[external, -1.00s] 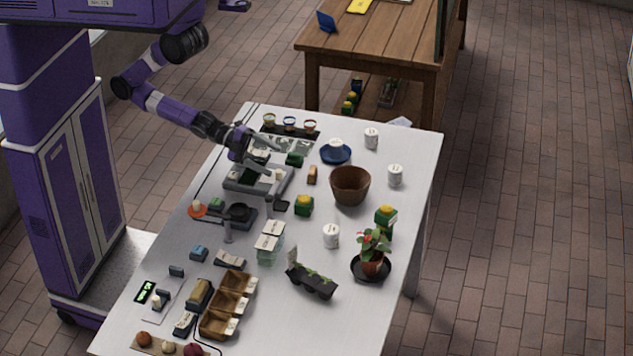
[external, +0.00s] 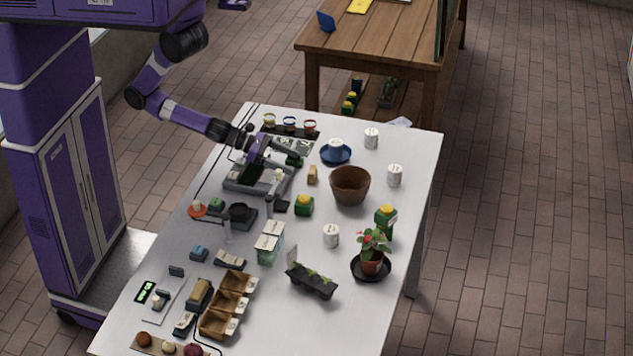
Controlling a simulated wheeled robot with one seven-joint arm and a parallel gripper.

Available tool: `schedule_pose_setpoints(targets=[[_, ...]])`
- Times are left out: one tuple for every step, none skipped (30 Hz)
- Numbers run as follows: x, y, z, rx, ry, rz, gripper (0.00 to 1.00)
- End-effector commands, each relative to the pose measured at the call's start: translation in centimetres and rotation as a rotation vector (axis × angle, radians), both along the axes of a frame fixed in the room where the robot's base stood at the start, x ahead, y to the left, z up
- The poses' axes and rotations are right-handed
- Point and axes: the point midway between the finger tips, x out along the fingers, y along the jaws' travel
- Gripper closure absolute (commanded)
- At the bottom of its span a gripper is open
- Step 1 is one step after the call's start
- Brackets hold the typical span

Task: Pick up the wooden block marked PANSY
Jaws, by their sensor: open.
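A small tan wooden block (external: 312,174) stands on the white table, left of the brown pot. Its marking is too small to read, so I cannot tell whether it says PANSY. My gripper (external: 294,156) is open over the far left part of the table, up and to the left of the block and apart from it. Its dark fingers point right, above the grey stand and close to a dark green item. The gripper partly hides that item and the printed sheet behind it.
The brown pot (external: 350,187) is just right of the block. A green box with a yellow top (external: 304,205) is in front. A blue saucer (external: 336,156) with a white item lies behind. The grey stand (external: 245,182) is to the left.

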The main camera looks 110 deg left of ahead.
Motion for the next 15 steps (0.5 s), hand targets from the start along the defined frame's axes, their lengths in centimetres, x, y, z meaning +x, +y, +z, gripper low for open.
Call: schedule_pose_setpoints(targets=[[0.6, 0.0, -0.1, 0.0, -0.002, 0.0, 0.25], [0.9, 0.1, -0.2, 0.0, -0.002, 0.0, 0.25], [1.3, 0.1, -0.3, -0.001, -0.002, -0.001, 0.25], [1.5, 0.1, -0.4, -0.002, -0.001, 0.0, 0.25], [1.7, 0.2, -0.5, -0.002, -0.002, 0.0, 0.25], [2.1, 0.2, -0.6, -0.003, -0.002, 0.0, 0.25], [2.3, 0.3, -0.7, -0.003, -0.001, 0.0, 0.25], [2.6, 0.4, -0.8, -0.003, -0.001, 0.001, 0.25], [3.1, 0.5, -0.8, -0.003, -0.002, 0.001, 0.25], [3.5, 0.6, -0.9, -0.004, -0.003, 0.002, 0.25], [3.9, 0.7, -1.0, -0.004, -0.001, 0.002, 0.25], [4.5, 0.9, -1.1, -0.004, -0.004, 0.002, 0.25], [4.9, 1.0, -1.3, -0.004, -0.002, 0.002, 0.25], [5.2, 1.0, -1.5, -0.004, -0.001, 0.001, 0.25], [5.7, 1.0, -1.8, -0.004, -0.001, 0.001, 0.25]])
